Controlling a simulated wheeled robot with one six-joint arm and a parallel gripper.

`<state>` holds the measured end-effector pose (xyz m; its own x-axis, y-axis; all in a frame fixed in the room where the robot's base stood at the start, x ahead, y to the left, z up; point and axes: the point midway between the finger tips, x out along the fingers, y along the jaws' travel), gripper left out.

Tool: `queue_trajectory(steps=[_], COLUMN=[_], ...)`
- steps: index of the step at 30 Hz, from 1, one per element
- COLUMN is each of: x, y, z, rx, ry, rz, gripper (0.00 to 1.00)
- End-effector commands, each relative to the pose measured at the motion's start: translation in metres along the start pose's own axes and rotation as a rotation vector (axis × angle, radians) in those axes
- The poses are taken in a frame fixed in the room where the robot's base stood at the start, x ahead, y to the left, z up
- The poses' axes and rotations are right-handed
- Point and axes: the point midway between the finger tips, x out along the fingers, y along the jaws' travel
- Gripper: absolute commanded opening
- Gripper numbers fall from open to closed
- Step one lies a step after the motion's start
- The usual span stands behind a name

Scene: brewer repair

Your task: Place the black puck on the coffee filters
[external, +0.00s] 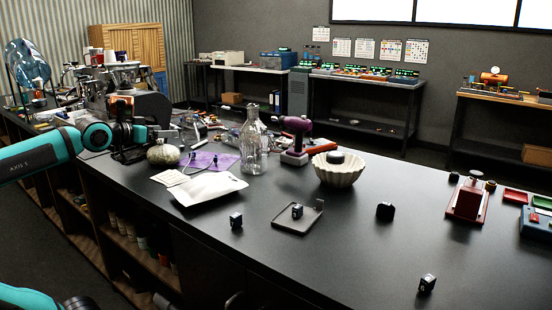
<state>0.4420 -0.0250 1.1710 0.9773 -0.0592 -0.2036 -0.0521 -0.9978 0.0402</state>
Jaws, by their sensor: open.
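The coffee filters (338,178) are a cream, fluted, bowl-shaped stack on the black counter, right of the middle. A round dark disc that looks like the black puck (335,158) rests inside their top opening. Whether it touches the bottom is hidden by the near rim.
A clear glass bottle (253,145) and a purple tool (294,138) stand left of the filters. A white packet (206,188) lies in front of the bottle. A small tray (290,220) and several small black blocks sit nearer. The front right counter is mostly clear.

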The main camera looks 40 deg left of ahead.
Motion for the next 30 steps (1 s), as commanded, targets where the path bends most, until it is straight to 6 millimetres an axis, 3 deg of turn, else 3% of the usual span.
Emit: queue_trajectory(steps=[3, 10, 30], x=[-0.028, -0.055, -0.06], y=[-0.011, -0.021, -0.023], z=[0.027, 0.06, 0.065], rx=[0.012, 0.029, 0.033], ry=[0.066, 0.143, 0.158], rz=[-0.024, -0.052, -0.057], gripper=[0.83, 0.83, 0.83])
